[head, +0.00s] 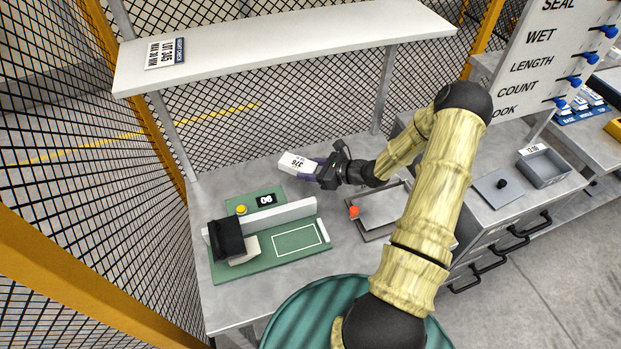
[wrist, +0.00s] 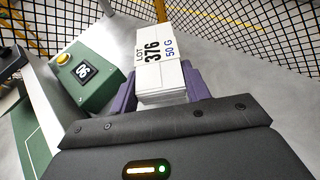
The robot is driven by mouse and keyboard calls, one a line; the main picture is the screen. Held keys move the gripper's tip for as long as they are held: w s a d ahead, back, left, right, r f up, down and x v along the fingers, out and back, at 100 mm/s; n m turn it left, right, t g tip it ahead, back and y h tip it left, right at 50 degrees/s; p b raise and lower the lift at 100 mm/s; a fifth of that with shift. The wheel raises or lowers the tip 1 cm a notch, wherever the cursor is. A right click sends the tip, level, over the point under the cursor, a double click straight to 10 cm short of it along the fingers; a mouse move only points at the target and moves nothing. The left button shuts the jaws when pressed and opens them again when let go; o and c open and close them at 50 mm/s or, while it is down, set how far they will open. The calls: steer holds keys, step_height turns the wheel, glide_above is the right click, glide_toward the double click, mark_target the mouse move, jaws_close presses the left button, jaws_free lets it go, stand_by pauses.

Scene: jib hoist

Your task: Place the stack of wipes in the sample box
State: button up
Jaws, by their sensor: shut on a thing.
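The stack of wipes (head: 296,163) is a white block of layers labelled "376". In the wrist view the stack (wrist: 160,70) reads "LOT 376 50 G". My gripper (head: 325,172) is shut on it, with purple fingers on either side. It holds the stack over the back of the grey bench, behind the green fixture. A grey open box (head: 545,168) with a "12:00" tag, apparently the sample box, stands on the right-hand cabinet, well away from my gripper. A flat lid with a black knob (head: 498,187) lies left of it. The box is not in the wrist view.
The green fixture (head: 275,243) has a white fence, a black block, a yellow button and a counter. A shallow tray (head: 385,212) with an orange knob lies on the bench, partly behind my arm. A white shelf (head: 280,40) runs above. Yellow-framed mesh fencing encloses the left.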

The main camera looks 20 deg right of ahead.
steer(key=shift+f, duration=2.05)
steer(key=shift+f, duration=0.2)
steer(key=o, duration=1.1)
steer(key=shift+r, duration=0.1)
